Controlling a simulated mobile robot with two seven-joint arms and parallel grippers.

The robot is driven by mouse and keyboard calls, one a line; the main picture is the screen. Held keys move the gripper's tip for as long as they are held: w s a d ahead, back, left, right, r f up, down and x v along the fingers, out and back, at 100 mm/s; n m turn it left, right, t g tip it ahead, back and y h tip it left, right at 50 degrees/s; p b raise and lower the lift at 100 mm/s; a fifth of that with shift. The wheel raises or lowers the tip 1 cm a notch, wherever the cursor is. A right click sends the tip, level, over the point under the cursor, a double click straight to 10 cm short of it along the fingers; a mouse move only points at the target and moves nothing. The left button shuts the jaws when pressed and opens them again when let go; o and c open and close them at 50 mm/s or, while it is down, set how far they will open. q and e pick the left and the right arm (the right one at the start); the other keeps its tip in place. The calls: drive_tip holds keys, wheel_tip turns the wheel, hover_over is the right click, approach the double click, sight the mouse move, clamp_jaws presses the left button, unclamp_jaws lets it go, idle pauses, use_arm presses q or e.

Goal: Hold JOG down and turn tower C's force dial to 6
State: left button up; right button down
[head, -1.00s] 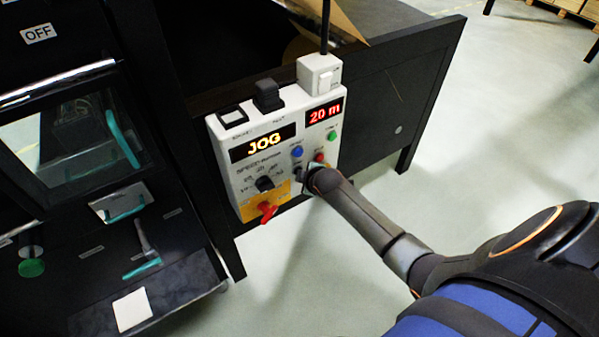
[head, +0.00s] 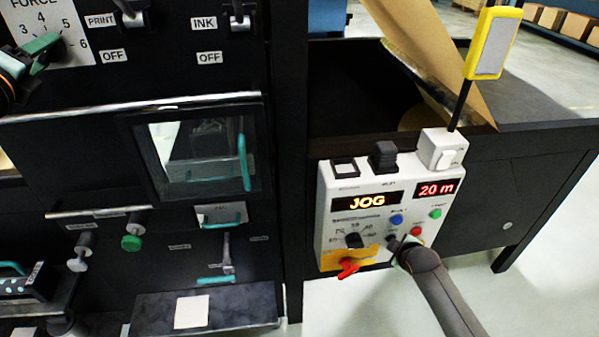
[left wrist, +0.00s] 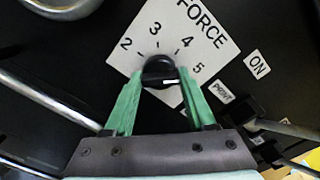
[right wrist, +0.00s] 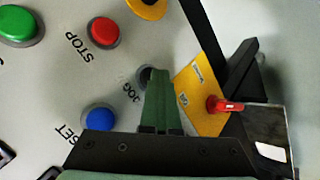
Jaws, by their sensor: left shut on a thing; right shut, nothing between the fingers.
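A black force dial (left wrist: 158,68) sits on a white FORCE plate (left wrist: 205,40) in the left wrist view; the plate also shows at the head view's upper left (head: 75,50). My left gripper (left wrist: 160,88) is shut on the knob, a green finger on each side. The knob's white mark lies low on its right, below the 5; the 6 is hidden there. No tower letter is visible. My right gripper (right wrist: 158,72) is shut and empty, its tip at the dark JOG button (right wrist: 143,76), overlapping it. The pendant's display (head: 367,202) reads JOG.
The pendant (head: 330,220) also carries red, blue and green buttons, a red key-like lever (head: 348,267) and a 20 m readout (head: 437,189). PRINT and INK levers (head: 240,22) stand right of the dial, both above OFF labels. A yellow-framed device (head: 493,42) stands at upper right.

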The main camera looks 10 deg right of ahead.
use_arm(q)
drive_tip(key=shift+m, duration=0.6)
drive_tip(key=o, duration=0.8)
drive_tip(key=n, duration=0.4)
drive_tip(key=shift+n, duration=0.3)
drive_tip(key=n, duration=0.5)
